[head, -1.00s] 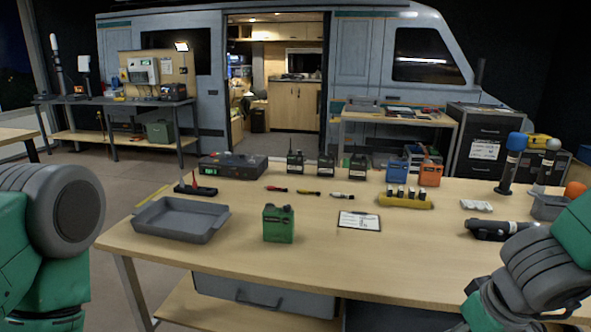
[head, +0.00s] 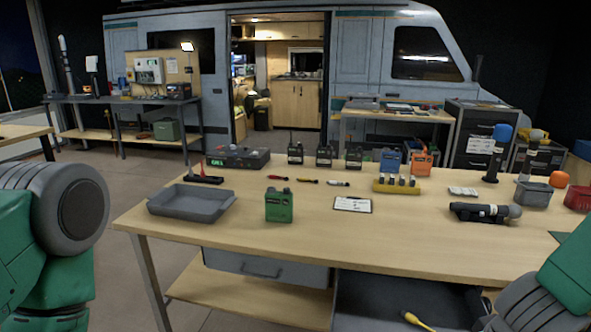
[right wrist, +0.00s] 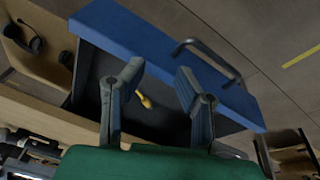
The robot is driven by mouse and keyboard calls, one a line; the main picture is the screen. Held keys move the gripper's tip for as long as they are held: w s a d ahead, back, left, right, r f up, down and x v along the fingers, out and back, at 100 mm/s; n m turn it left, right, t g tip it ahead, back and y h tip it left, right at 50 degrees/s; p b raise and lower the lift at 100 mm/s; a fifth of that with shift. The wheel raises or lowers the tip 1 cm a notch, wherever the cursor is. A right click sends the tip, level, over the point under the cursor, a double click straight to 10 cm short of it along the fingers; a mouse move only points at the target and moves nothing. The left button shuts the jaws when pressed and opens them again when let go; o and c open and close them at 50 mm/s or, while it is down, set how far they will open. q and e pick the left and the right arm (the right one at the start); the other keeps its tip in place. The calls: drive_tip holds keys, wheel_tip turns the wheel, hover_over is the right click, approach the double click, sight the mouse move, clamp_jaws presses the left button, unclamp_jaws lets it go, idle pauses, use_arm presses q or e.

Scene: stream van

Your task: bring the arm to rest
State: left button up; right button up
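My right arm (head: 548,292) comes in at the lower right of the head view; its gripper is out of that picture. In the right wrist view my right gripper (right wrist: 159,75) is open, with nothing between its two fingers. Beyond the fingers is an open drawer with a blue front (right wrist: 165,50) and a metal handle (right wrist: 205,55). A yellow-handled item (right wrist: 145,100) lies in the drawer, and its handle shows in the head view (head: 414,320). My left arm (head: 50,235) stands at the left edge of the head view; its gripper is out of view.
The workbench (head: 300,235) holds a grey tray (head: 190,203), a green pack (head: 279,206), a clipboard (head: 353,204), a black cylindrical device (head: 485,212) and several radios. A closed grey drawer (head: 265,268) hangs beneath. The bench's front strip is clear.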

use_arm(q)
drive_tip(key=shift+s, duration=0.15)
use_arm(e)
drive_tip(key=s+a+f+g, duration=0.2)
drive_tip(key=s+f, duration=1.4)
drive_tip(key=s, duration=0.1)
drive_tip(key=shift+a+f+m+y, duration=0.2)
drive_tip(key=shift+f+m+y, duration=0.2)
use_arm(q)
drive_tip(key=shift+d+r, duration=0.1)
drive_tip(key=shift+d, duration=0.15)
use_arm(e)
drive_tip(key=shift+s+d+f, duration=0.1)
drive_tip(key=shift+s+d, duration=0.05)
drive_tip(key=shift+d, duration=0.2)
